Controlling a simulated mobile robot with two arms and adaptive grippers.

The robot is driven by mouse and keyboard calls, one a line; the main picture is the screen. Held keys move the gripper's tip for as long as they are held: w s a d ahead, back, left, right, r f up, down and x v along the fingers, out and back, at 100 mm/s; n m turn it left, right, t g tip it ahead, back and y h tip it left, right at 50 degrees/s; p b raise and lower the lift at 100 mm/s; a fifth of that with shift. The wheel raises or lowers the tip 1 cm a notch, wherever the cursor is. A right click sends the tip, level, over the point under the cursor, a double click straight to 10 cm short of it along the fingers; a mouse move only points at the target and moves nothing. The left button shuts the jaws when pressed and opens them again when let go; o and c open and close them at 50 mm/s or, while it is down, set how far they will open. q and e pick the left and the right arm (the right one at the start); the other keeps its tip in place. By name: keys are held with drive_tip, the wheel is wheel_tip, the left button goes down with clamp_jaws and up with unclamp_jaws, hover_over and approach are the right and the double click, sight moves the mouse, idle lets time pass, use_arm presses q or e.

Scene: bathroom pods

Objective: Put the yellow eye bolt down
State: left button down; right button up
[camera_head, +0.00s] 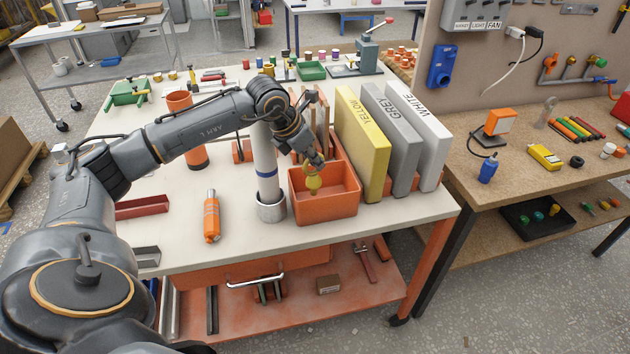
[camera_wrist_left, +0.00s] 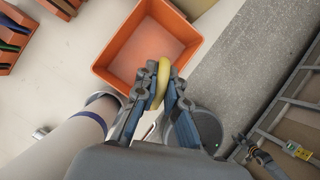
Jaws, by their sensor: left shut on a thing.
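The yellow eye bolt (camera_head: 313,184) is held by my left gripper (camera_head: 314,166) over the orange bin (camera_head: 345,211) in the head view. In the left wrist view the eye bolt (camera_wrist_left: 163,80) shows as a yellow ring pinched between the fingertips of my left gripper (camera_wrist_left: 160,98). The orange bin (camera_wrist_left: 112,60) lies just beyond the fingertips there, and its visible floor looks empty. The fingers hide the rest of the bolt. I cannot tell how high it hangs above the bin floor. My right gripper is not in view.
A white post with a blue band (camera_head: 266,165) stands left of the bin. Yellow (camera_head: 362,145), grey and white labelled binders stand upright to its right. An orange bottle-like tool (camera_head: 211,217) lies on the left of the table. The white tabletop (camera_head: 255,232) is bare in front.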

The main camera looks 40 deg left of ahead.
sight(314, 169)
use_arm(q)
wheel_tip(314, 169, down, 4)
drive_tip(key=shift+r+p, duration=0.15)
drive_tip(key=shift+p, duration=0.2)
wheel_tip(314, 169, down, 3)
drive_tip(key=shift+d+f+p, duration=0.1)
drive_tip(key=shift+p, duration=0.4)
drive_tip(key=shift+f, duration=0.45)
drive_tip(key=shift+f, duration=0.1)
drive_tip(key=c, duration=1.4)
unclamp_jaws()
